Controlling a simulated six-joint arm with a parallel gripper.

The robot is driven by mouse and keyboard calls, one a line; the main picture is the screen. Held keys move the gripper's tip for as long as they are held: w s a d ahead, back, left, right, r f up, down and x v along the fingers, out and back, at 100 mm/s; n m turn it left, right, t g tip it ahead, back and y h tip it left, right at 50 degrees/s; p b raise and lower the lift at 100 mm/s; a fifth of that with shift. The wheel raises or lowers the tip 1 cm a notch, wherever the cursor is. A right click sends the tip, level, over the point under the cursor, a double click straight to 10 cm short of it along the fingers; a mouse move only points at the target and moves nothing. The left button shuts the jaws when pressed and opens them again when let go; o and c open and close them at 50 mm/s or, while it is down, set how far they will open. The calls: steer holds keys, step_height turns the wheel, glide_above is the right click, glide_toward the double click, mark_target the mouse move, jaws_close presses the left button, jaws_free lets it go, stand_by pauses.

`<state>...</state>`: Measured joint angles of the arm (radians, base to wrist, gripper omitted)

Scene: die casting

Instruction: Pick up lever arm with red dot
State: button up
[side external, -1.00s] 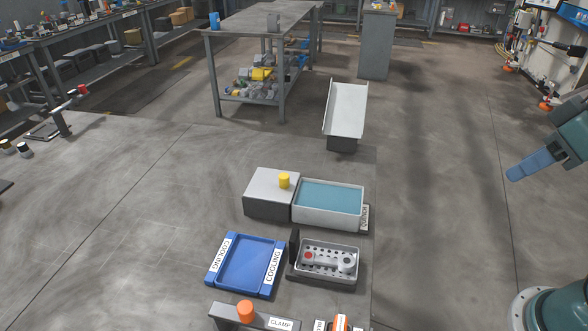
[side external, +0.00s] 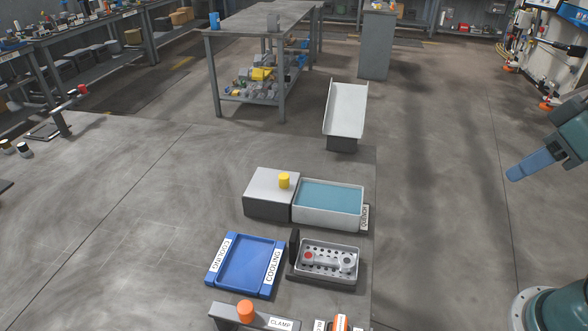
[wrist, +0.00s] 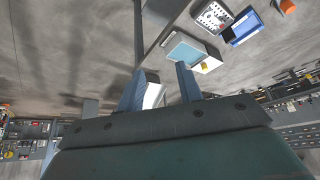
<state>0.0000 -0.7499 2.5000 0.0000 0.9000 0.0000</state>
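The lever arm (side external: 326,259) is a light grey bar with a red dot at its left end and a round boss at its right end. It lies in a perforated grey tray (side external: 357,275) in the side external view. The tray also shows small at the top of the wrist view (wrist: 226,10), where the dot is too small to make out surely. My gripper (wrist: 160,68) is open and empty, with its two blue fingers apart. In the side external view its blue finger (side external: 529,165) is at the right edge, far from the tray.
A blue cooling tray (side external: 277,278) is left of the perforated tray. A quench tank (side external: 328,217) with blue-green liquid is behind it, beside a grey block (side external: 268,205) with a yellow button. A clamp (side external: 228,317) with an orange knob stands in front. A white chute (side external: 346,108) is farther back.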

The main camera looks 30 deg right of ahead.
steer(key=shift+o, duration=0.6)
steer(key=w+a+f+n+g+y, duration=0.2)
steer(key=w+a+f+n, duration=0.7)
steer(key=w+a+f, duration=0.5)
steer(key=shift+w+a+f+y, duration=0.4)
steer(key=shift+w+f+y, duration=0.2)
steer(key=shift+f, duration=0.45)
glide_above(343, 260)
steer(key=shift+g, duration=0.3)
steer(key=shift+f, duration=3.95)
